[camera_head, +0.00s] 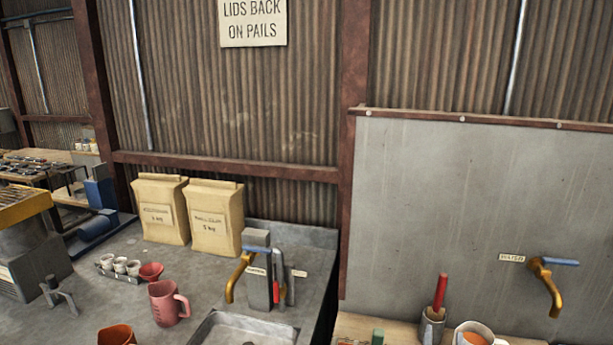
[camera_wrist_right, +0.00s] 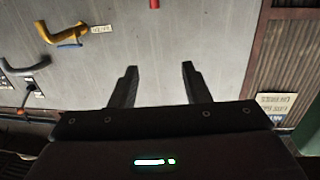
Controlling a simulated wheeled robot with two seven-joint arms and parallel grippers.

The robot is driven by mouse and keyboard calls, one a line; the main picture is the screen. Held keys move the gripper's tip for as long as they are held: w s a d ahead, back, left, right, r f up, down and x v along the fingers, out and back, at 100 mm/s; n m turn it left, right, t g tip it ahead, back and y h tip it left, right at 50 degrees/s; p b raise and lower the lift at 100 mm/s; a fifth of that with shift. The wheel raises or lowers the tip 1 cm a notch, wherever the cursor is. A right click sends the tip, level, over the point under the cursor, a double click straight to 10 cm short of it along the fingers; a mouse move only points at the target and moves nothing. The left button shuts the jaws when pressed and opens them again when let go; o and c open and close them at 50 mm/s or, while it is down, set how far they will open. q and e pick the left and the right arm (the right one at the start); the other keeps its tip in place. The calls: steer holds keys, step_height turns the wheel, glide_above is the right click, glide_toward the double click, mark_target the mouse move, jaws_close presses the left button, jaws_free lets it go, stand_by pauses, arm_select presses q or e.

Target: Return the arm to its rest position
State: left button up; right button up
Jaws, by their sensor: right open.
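My right gripper (camera_wrist_right: 158,67) shows in the right wrist view. Its two dark fingers stand well apart, with nothing between them. Beyond the fingers is the plain grey wall panel (camera_wrist_right: 215,45), and the fingertips touch nothing that I can see. I cannot make out either gripper in the head view. My left gripper is in neither view.
The bench holds paper sacks (camera_head: 215,218), a pink jug (camera_head: 167,303), a sink basin (camera_head: 245,328) and a brass tap (camera_head: 238,275). Another brass tap (camera_head: 545,280) juts from the grey panel (camera_head: 450,200). A red-handled tool (camera_head: 440,293) stands in a holder beside a mug (camera_head: 475,335).

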steer(key=s+a+f+n+g+y, duration=0.3)
steer(key=s+f+g, duration=0.25)
steer(key=s, duration=0.55)
steer(key=s+a+f+n+g+y, duration=0.4)
steer(key=s+g, duration=0.3)
steer(key=s, duration=0.4)
step_height(320, 180, down, 34)
steer(key=g+b, duration=0.2)
steer(key=b, duration=0.3)
arm_select(q)
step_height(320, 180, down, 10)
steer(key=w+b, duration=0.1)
steer(key=b, duration=0.4)
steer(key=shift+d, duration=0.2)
arm_select(e)
steer(key=s+d+f, duration=0.2)
steer(key=s+f, duration=0.8)
steer(key=f, duration=0.2)
steer(key=s+d+f, duration=0.1)
steer(key=s+f, duration=1)
steer(key=f, duration=0.2)
steer(key=shift+d+f+g, duration=0.25)
steer(key=shift+d+g, duration=0.1)
steer(key=shift+g, duration=0.1)
